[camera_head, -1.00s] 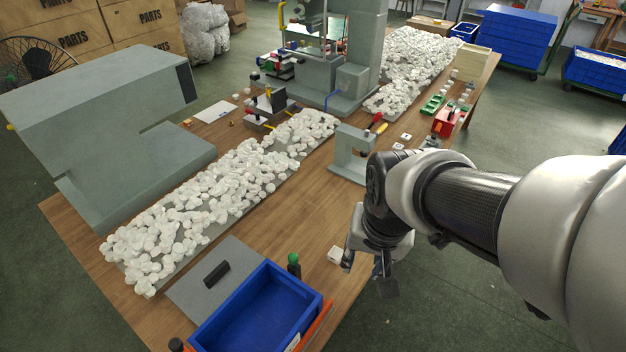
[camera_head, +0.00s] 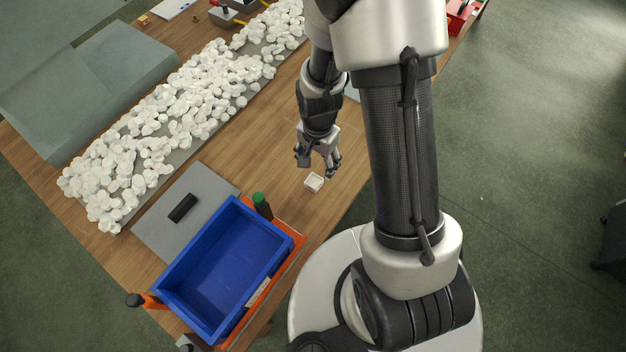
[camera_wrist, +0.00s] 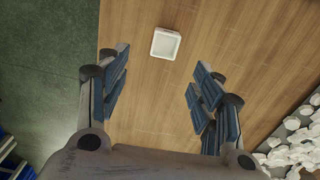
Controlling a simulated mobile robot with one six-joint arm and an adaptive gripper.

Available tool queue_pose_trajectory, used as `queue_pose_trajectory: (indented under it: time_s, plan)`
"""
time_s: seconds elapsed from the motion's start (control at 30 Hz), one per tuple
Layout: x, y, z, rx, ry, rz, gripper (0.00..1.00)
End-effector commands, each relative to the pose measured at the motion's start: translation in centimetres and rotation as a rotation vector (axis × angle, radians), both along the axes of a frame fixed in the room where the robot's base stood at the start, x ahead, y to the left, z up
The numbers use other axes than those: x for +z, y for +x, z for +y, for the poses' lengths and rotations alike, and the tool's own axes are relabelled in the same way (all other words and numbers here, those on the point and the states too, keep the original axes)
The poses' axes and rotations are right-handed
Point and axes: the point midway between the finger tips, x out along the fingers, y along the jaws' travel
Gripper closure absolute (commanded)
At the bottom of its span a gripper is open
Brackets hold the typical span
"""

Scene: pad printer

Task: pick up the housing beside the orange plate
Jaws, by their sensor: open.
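The housing (camera_head: 314,182) is a small white, open-topped square piece lying on the wooden table, to the right of the orange plate (camera_head: 293,252). My gripper (camera_head: 318,164) is open and empty, close to the housing on its far side and apart from it. In the wrist view the housing (camera_wrist: 165,43) lies on bare wood at the top of the picture, ahead of the gap between my fingers (camera_wrist: 157,88). The orange plate is mostly covered by a blue bin and is not in the wrist view.
The blue bin (camera_head: 228,268) stands on the orange plate. A bottle with a green cap (camera_head: 262,205) stands between bin and housing. A grey plate (camera_head: 160,232) bears a black block (camera_head: 183,207). Many white parts (camera_head: 180,110) lie in a long strip. Wood around the housing is clear.

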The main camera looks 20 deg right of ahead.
Motion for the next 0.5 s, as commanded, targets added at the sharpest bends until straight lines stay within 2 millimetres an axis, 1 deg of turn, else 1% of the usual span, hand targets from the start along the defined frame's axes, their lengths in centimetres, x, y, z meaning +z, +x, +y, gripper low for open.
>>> queue_pose_trajectory:
  time_s: [0.03,0.2,0.3,0.5]
  plan:
    - [-1.6,-0.1,0.0,0.001,0.000,0.004,0.40]
    - [-4.7,0.0,0.0,0.001,0.000,0.001,0.40]
    - [-5.7,0.0,0.0,0.001,0.000,0.000,0.40]
    - [-6.5,0.1,0.1,0.002,0.000,-0.001,0.40]
